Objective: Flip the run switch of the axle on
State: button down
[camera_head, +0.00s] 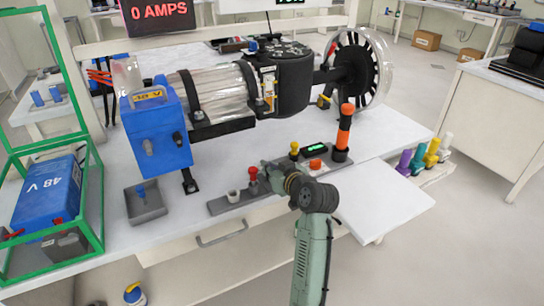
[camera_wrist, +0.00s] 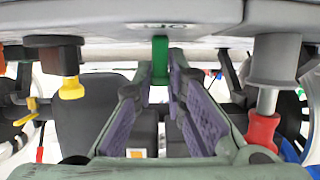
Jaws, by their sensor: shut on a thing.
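The run switch appears as a green lever (camera_wrist: 160,58) in the wrist view, below a grey panel with a small upside-down marking that I cannot read surely. My gripper (camera_wrist: 161,76) has its two purple-padded fingers on either side of this lever, shut on it at the tips. In the head view my gripper (camera_head: 272,176) is low over the control strip (camera_head: 228,203) at the bench's front edge, and it hides the switch there. The axle rig (camera_head: 220,90), with its blue 48 V box and large wheel, stands behind the strip.
A red knob (camera_wrist: 262,130) and a yellow knob (camera_wrist: 71,88) flank my fingers. An orange-topped black post (camera_head: 344,130) and a red button (camera_head: 315,164) are close on the right. A grey tray (camera_head: 146,203) lies left; a green frame (camera_head: 98,200) is farther left.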

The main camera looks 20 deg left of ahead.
dwell(0.3)
jog(key=c, duration=1.6)
grip_release()
jog(key=v, duration=1.2)
jog(key=shift+r, duration=0.2)
jog(key=shift+w+a, duration=0.1)
jog(key=shift+a, duration=0.05)
